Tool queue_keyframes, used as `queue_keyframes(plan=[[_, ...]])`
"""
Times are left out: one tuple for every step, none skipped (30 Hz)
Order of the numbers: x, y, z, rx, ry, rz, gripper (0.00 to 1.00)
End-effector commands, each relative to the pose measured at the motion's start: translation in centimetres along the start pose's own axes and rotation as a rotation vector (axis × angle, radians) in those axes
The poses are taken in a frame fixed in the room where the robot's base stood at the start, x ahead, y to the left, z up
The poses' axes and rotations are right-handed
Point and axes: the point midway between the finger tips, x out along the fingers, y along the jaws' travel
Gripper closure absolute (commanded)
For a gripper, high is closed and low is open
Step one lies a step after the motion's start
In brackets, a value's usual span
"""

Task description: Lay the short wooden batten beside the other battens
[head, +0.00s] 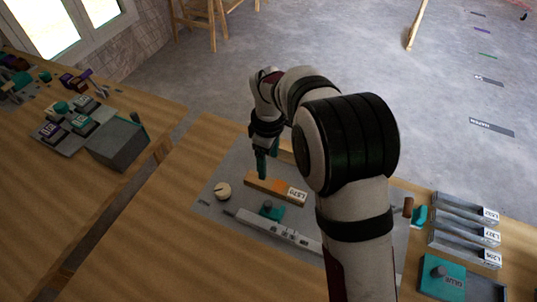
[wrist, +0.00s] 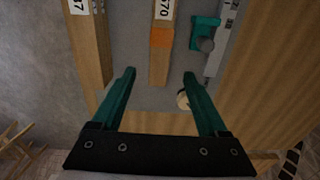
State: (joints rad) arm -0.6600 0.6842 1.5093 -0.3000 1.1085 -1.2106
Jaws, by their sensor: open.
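A wooden batten with an orange band and a white label (head: 263,185) lies on the grey mat in the head view. Its near end also shows in the wrist view (wrist: 160,62), between and beyond my fingertips. A second labelled batten (wrist: 92,45) lies to the left in the wrist view; in the head view only a piece of it (head: 286,146) shows behind my arm. I cannot tell which is the short one. My gripper (head: 262,170) is open and empty, pointing down near the left end of the orange-banded batten. Its teal fingers stand wide apart in the wrist view (wrist: 159,76).
A round pale object (head: 222,190) sits left of the batten. A grey ruler-like bar (head: 275,231) with a teal clamp (head: 271,211) lies in front. Labelled grey trays (head: 465,236) and a teal box (head: 442,279) stand right. A grey bin (head: 118,143) is on the left table.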

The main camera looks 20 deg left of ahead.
Motion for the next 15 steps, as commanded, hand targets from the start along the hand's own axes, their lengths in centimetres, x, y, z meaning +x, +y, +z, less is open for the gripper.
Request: queue_keyframes(plan=[[-1.0,0.1,0.0,0.0,0.001,0.003,0.23],[-1.5,0.1,0.0,0.0,0.0,0.002,0.23],[-2.0,0.0,0.0,0.0,0.0,0.001,0.23],[-2.4,0.0,0.0,0.0,0.0,0.001,0.23],[-2.6,0.0,0.0,-0.001,0.001,0.001,0.23],[-2.8,0.0,0.0,0.0,0.0,0.0,0.23],[-2.9,0.0,0.0,0.0,0.0,0.0,0.23],[-2.9,0.0,0.0,0.0,-0.001,-0.001,0.23],[-3.0,0.0,0.1,0.004,-0.001,-0.001,0.23],[-3.2,0.0,0.4,0.02,0.0,-0.001,0.23],[-3.7,-0.1,1.1,0.055,0.002,-0.003,0.23],[-4.9,-0.3,2.7,0.137,0.008,-0.005,0.23],[-6.0,-0.7,4.3,0.226,0.013,-0.008,0.23],[-7.3,-1.3,6.5,0.339,0.018,-0.014,0.23],[-9.1,-2.7,9.6,0.52,0.027,-0.025,0.23]])
